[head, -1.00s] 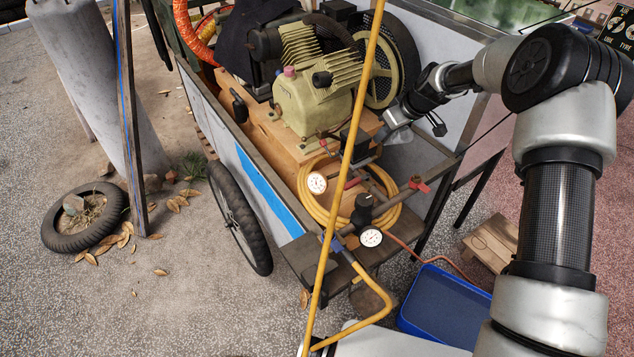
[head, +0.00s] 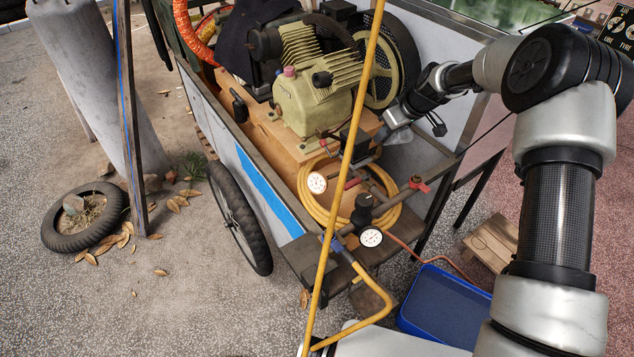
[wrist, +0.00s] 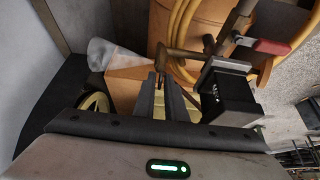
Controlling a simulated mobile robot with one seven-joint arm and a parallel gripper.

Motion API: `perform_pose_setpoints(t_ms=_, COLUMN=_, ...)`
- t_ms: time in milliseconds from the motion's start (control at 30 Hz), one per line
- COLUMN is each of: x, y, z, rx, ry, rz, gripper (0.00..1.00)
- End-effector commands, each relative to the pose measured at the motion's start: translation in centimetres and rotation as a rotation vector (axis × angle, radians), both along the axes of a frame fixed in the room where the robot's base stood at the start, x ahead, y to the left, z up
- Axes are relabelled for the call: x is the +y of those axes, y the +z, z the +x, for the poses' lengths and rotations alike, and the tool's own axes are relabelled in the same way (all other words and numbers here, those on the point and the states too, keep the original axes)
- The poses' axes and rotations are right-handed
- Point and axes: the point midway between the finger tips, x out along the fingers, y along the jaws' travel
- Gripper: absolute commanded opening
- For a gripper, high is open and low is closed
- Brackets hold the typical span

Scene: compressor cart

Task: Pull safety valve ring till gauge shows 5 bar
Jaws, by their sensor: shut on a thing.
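My gripper (wrist: 161,82) has its two dark fingers close together at the brass pipework (wrist: 178,57) beside the black switch box (wrist: 228,97). It is shut on the safety valve ring, which is mostly hidden between the fingertips. In the head view my gripper (head: 384,131) reaches in from the right, beside the compressor (head: 312,105). A second gauge (head: 371,237) is lower, beside a black regulator knob (head: 363,203). Both dials are too small to read.
A yellow pipe (head: 345,165) crosses in front of the cart. A yellow hose coil (head: 387,219) and a red-handled valve (head: 418,184) lie near the pipework. A pale translucent object (wrist: 110,54) is left of my fingers. A blue tray (head: 445,310) is on the ground.

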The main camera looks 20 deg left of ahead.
Motion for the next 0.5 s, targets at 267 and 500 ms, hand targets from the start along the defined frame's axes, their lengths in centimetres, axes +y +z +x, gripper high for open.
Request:
perform_pose_setpoints(t_ms=267, x=-0.01, y=0.11, z=0.08, rx=-0.003, ry=-0.001, rz=0.0, gripper=0.33)
perform_pose_setpoints(t_ms=500, x=-0.01, y=0.16, z=0.03, rx=-0.001, ry=0.0, rz=0.0, gripper=0.33)
